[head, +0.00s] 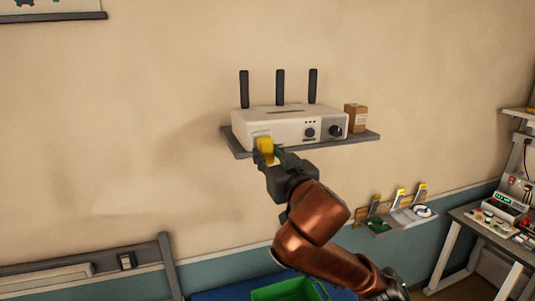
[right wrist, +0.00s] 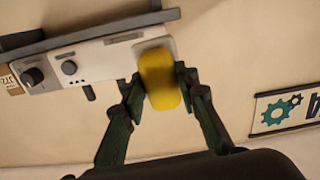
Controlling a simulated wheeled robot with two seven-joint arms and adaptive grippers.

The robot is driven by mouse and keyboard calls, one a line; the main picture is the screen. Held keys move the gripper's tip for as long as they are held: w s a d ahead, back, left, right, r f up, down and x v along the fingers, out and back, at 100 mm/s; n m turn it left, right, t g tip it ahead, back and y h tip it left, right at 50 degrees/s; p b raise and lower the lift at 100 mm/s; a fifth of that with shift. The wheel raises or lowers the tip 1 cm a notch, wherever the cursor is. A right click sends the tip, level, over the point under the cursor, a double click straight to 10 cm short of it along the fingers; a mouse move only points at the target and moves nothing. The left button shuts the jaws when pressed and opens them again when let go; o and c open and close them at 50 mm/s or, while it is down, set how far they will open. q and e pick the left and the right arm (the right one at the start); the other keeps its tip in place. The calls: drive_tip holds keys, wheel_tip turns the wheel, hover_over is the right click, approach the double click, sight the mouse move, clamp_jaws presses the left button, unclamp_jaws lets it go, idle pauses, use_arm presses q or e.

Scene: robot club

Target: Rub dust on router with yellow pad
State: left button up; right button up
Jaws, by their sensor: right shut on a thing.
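The white router (head: 290,123) with three black antennas sits on a grey wall shelf in the head view. A greyish patch (head: 262,134) shows on the left of its front face; I cannot tell if it is dust. My right gripper (head: 267,157) is shut on the yellow pad (head: 264,147), in front of the router's left front. In the right wrist view the pad (right wrist: 160,79) is between the fingers and overlaps the end of the router (right wrist: 105,58). I cannot tell whether it touches. My left gripper is not in view.
A small brown box (head: 356,117) stands right of the router on the shelf (head: 365,137). Lower right, a wall rack (head: 402,222) holds small yellow-tipped items, beside a bench with equipment (head: 500,212). A green bin (head: 288,290) is below. The wall left of the shelf is clear.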

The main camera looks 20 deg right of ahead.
drive_tip(key=shift+w, duration=0.1)
idle(0.3)
drive_tip(key=shift+w+a+f+p, duration=0.1)
drive_tip(key=shift+w+p, duration=0.5)
drive_tip(key=shift+w, duration=2.95)
drive_tip(key=shift+w+p, duration=0.3)
drive_tip(key=shift+w, duration=0.65)
drive_tip(key=shift+d, duration=2)
drive_tip(key=a, duration=0.4)
drive_tip(key=shift+p, duration=0.4)
